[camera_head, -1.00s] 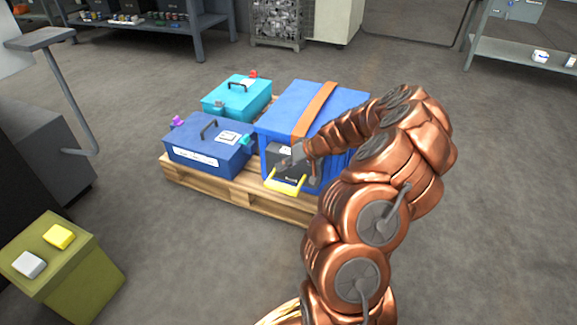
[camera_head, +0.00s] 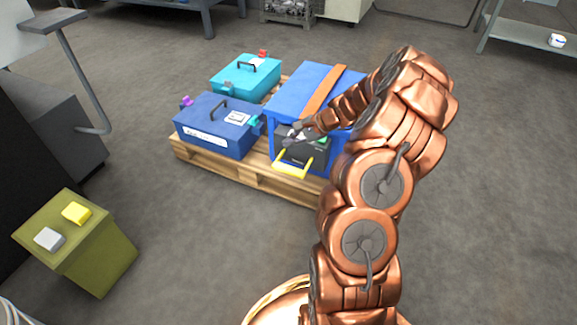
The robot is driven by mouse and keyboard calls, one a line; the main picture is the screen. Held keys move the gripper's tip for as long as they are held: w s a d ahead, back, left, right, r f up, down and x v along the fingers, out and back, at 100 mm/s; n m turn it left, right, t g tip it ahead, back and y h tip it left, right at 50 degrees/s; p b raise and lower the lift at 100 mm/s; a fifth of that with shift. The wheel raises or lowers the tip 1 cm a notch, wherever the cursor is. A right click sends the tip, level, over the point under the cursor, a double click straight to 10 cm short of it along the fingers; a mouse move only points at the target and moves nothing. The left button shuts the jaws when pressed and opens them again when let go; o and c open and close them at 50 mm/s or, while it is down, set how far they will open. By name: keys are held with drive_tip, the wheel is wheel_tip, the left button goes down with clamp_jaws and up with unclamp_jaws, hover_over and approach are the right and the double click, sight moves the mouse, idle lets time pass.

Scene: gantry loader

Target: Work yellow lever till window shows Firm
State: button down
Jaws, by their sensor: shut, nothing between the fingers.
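The yellow lever (camera_head: 291,172) is a U-shaped handle low on the front of a black ratchet box (camera_head: 318,157). The box sits on the front of a large blue crate (camera_head: 288,103) with an orange strap (camera_head: 325,90) over it. A small light patch shows on the box top by my fingers, but I cannot read any window text. My gripper (camera_head: 289,137) is shut and empty, at the upper left of the black box and above the lever. It looks apart from the lever, though I cannot tell whether it touches the box.
The crate stands on a wooden pallet (camera_head: 256,177) with a dark blue case (camera_head: 205,135) and a teal case (camera_head: 245,76). An olive pedestal (camera_head: 103,262) with yellow and white buttons stands at lower left. Floor right of the pallet is clear.

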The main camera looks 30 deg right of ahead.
drive_tip(key=shift+m, duration=0.3)
drive_tip(key=b, duration=0.6)
hover_over(281, 167)
drive_tip(key=s+d, duration=0.2)
wheel_tip(281, 167, down, 6)
drive_tip(key=shift+s+d+f, duration=0.15)
drive_tip(key=shift+f, duration=1.2)
drive_tip(key=shift+f, duration=0.2)
drive_tip(key=shift+f, duration=0.2)
